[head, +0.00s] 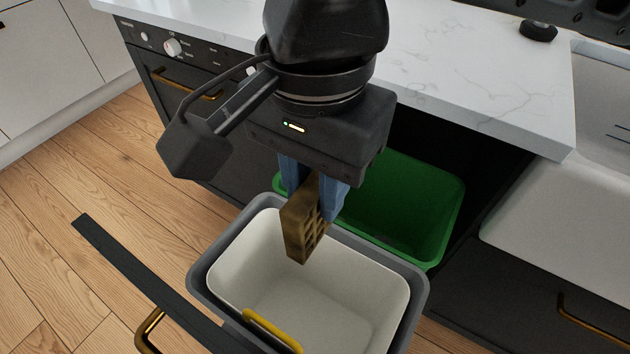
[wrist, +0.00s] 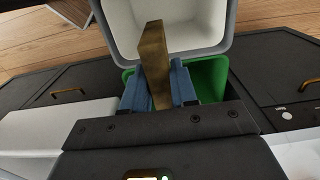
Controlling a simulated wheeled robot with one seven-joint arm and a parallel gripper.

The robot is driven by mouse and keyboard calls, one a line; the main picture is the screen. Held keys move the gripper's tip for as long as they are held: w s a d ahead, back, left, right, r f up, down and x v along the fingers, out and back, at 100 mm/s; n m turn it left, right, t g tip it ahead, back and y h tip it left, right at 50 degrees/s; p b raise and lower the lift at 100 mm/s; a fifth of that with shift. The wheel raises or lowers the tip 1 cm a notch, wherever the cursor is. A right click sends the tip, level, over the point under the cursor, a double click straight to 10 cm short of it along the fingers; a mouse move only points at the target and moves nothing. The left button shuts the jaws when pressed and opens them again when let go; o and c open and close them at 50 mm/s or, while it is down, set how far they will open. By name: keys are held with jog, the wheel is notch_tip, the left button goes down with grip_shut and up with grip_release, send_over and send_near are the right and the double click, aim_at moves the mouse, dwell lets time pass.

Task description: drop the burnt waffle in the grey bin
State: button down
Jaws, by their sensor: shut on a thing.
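The burnt waffle (head: 303,222) is brown with a grid pattern. It is upright between the blue fingers of my gripper (head: 318,192), which is shut on it. It also shows edge-on in the wrist view (wrist: 154,65), between the same fingers (wrist: 158,82). The grey bin (head: 203,273) has a white inside and stands in the pulled-out drawer. The waffle hangs over the back part of the bin's opening. The grey bin's rim shows in the wrist view (wrist: 205,48).
A green bin (head: 408,205) stands behind the grey bin, under the counter. The dark drawer front (head: 140,275) with a brass handle is at the left front. The white marble counter (head: 470,80) overhangs behind. Wooden floor (head: 60,215) is clear at left.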

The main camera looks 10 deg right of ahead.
jog(key=shift+f+b, duration=0.35)
jog(key=shift+f, duration=0.3)
jog(key=c, duration=0.8)
grip_release()
jog(key=shift+r, duration=0.1)
notch_tip(320, 180, up, 8)
jog(key=shift+f+p, duration=0.15)
jog(key=shift+p, duration=0.7)
